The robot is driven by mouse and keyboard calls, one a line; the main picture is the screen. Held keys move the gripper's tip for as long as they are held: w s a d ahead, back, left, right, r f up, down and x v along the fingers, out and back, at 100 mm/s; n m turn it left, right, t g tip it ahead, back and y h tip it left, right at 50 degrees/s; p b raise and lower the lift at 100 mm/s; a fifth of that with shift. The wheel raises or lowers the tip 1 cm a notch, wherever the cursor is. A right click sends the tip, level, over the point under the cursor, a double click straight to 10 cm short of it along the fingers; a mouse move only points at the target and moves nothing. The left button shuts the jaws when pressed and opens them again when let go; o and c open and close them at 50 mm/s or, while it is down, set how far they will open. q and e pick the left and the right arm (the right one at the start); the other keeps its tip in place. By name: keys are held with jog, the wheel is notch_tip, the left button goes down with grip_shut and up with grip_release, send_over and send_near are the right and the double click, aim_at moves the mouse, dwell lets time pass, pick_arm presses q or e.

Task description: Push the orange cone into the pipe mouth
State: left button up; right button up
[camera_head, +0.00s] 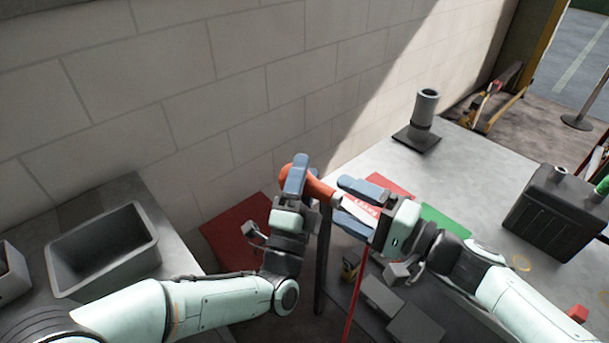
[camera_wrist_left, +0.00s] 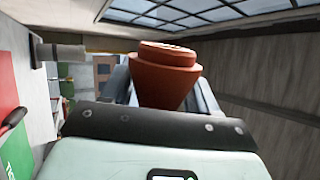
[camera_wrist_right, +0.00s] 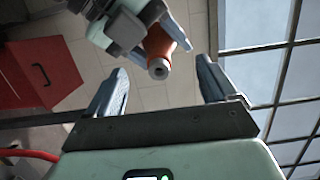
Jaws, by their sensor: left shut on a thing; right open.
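The orange cone (camera_head: 320,190) is held in my left gripper (camera_head: 301,178), which is shut on it. Its narrower end points right, toward my right gripper. The cone also shows in the left wrist view (camera_wrist_left: 168,75), between the fingers. In the right wrist view the cone (camera_wrist_right: 160,46) shows a small hole in its near end. My right gripper (camera_head: 358,205) is open and empty, its fingers facing the cone with a gap between. The grey pipe (camera_head: 425,108) stands upright on a dark square base at the back of the right table, apart from both grippers; it shows in the left wrist view (camera_wrist_left: 66,52).
A grey bin (camera_head: 105,255) stands on the left table. A black container (camera_head: 556,212) stands on the right table (camera_head: 470,190). Red and green mats (camera_head: 445,219) lie near my right gripper. A block wall (camera_head: 230,90) runs behind. The tabletop between pipe and black container is clear.

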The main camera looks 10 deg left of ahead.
jog(key=shift+x, duration=1.35)
grip_shut()
pick_arm(q)
jog(key=o, duration=1.2)
jog(key=shift+c, duration=0.2)
jog(key=v, duration=0.8)
